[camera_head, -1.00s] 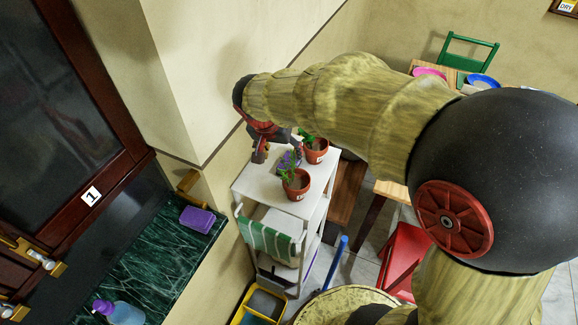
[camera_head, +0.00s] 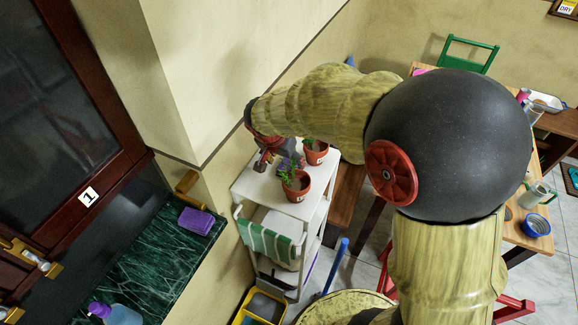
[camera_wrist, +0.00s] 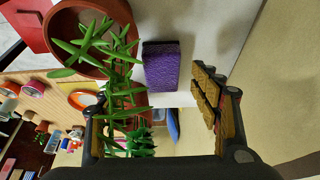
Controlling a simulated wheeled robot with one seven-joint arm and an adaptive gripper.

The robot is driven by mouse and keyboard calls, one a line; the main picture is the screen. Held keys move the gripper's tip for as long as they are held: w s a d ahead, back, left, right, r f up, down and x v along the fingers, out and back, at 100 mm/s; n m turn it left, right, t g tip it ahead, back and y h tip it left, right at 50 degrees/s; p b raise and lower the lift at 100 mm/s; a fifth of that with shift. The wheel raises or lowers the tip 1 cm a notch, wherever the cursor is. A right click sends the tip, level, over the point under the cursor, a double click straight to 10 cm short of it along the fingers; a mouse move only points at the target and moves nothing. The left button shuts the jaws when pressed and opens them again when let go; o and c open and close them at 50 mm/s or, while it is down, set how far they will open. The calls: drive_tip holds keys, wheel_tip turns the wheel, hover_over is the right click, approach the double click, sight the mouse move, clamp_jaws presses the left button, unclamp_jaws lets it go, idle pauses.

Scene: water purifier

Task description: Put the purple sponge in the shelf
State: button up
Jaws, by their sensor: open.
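A purple sponge (camera_wrist: 161,65) stands on the white top of a trolley, beside a potted plant (camera_wrist: 90,35), in the wrist view. In the head view it is a small purple patch (camera_head: 284,166), partly hidden by my gripper and leaves. A second purple sponge (camera_head: 196,220) lies on a green marble ledge (camera_head: 150,262). My gripper (camera_head: 274,160) is open and empty, low over the trolley top. In the wrist view the sponge lies ahead of the gap between its fingers (camera_wrist: 155,112), apart from them. Leaves overlap the left finger. I cannot tell which surface is the shelf.
The white trolley (camera_head: 250,184) has two potted plants on top, the nearer one (camera_head: 296,185) close to my gripper. A green striped towel (camera_head: 264,240) hangs on its front. A wall corner (camera_head: 200,130) stands to the left. A spray bottle (camera_head: 115,312) stands on the ledge.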

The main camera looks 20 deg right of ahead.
sight(287, 166)
drive_tip(key=x, duration=0.4)
drive_tip(key=shift+a+f+b, duration=0.2)
drive_tip(key=shift+b, duration=0.15)
drive_tip(key=shift+c, duration=1.2)
drive_tip(key=c, duration=0.9)
drive_tip(key=shift+o, duration=0.2)
wheel_tip(287, 166, up, 10)
drive_tip(key=p, duration=0.2)
